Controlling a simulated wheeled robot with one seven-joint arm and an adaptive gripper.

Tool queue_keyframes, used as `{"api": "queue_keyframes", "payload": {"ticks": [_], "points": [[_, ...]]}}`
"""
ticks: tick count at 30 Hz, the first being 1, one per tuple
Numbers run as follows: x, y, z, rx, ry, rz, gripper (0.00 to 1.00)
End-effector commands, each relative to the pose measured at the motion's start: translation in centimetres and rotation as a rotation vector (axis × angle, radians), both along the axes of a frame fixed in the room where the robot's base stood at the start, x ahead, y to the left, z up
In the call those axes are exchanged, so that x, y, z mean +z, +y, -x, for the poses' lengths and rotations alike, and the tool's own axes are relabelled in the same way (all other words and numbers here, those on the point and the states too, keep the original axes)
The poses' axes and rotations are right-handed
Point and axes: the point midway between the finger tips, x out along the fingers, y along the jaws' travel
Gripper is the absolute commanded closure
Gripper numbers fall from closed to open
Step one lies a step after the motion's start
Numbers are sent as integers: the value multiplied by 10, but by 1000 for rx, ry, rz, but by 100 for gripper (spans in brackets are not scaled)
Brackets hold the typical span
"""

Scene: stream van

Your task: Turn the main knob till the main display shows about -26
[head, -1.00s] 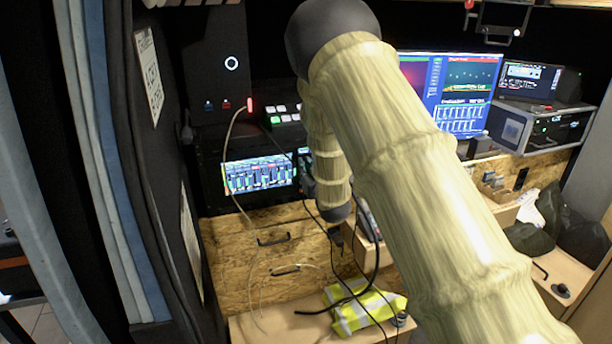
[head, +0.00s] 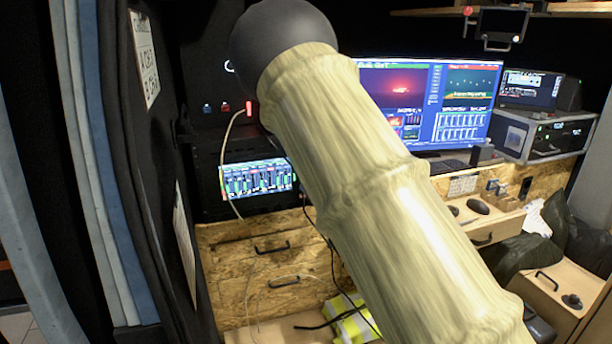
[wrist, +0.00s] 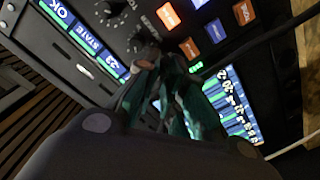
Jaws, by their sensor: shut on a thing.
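In the wrist view, my gripper (wrist: 157,66) has its teal fingers closed around a dark knob (wrist: 147,50) on a black panel. The fingers cover part of the knob. Beside it, the main display (wrist: 88,42) is a slim blue and green strip, seen tilted. It shows "OK", "STATE" and a small number that looks like -23, though I cannot read it surely. In the head view, my arm hides the gripper, the knob and this display.
Smaller knobs (wrist: 106,12) and lit orange, white and blue buttons (wrist: 214,31) sit close to my fingers. A second screen (wrist: 228,105) is to the right. In the head view, a cable (head: 227,150) hangs past the rack screen (head: 258,178), and a large monitor (head: 440,100) stands behind my arm.

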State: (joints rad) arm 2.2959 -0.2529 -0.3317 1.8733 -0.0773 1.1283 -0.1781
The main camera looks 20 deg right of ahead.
Motion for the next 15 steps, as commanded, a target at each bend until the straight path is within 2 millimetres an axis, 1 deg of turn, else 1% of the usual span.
{"api": "queue_keyframes", "payload": {"ticks": [11,12,13,14,15], "points": [[0,0,0,1,-1,4,100],[0,0,0,1,-1,4,85],[0,0,0,1,-1,4,80],[0,0,0,1,-1,4,77],[0,0,0,1,-1,4,77]]}}
